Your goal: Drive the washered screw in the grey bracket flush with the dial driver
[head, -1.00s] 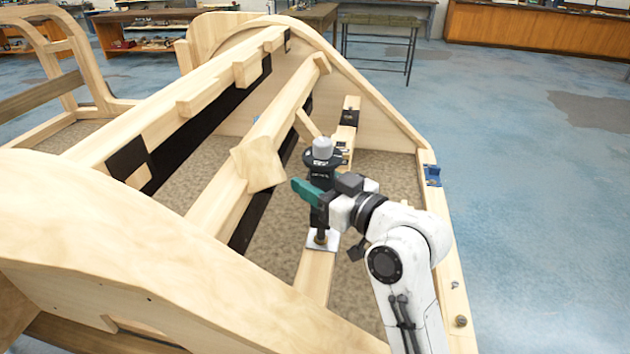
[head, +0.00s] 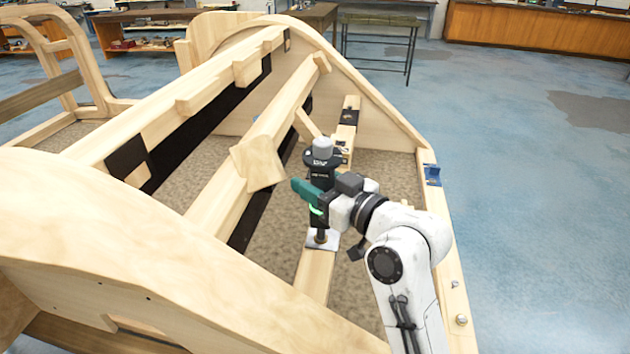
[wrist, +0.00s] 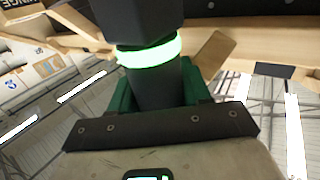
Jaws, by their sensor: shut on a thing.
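My gripper (head: 312,200) has teal fingers and is shut on the dial driver (head: 321,178), a black upright tool with a grey knob on top. In the wrist view the driver's dark body (wrist: 155,85) stands between the teal fingers, with a glowing green ring (wrist: 150,52) around it. A green glow also shows in the head view by the fingers. The driver's lower end is over the light grey bracket (head: 314,243) on the wooden rail. The screw and washer are hidden or too small to make out under the driver's tip, so their depth cannot be told.
A thick wooden beam (head: 262,135) with a block lies close left of the driver. A black bracket (head: 349,117) sits farther along the rail. A blue bracket (head: 432,175) and loose hardware (head: 461,320) are on the right frame edge. Open floor (head: 530,220) lies to the right.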

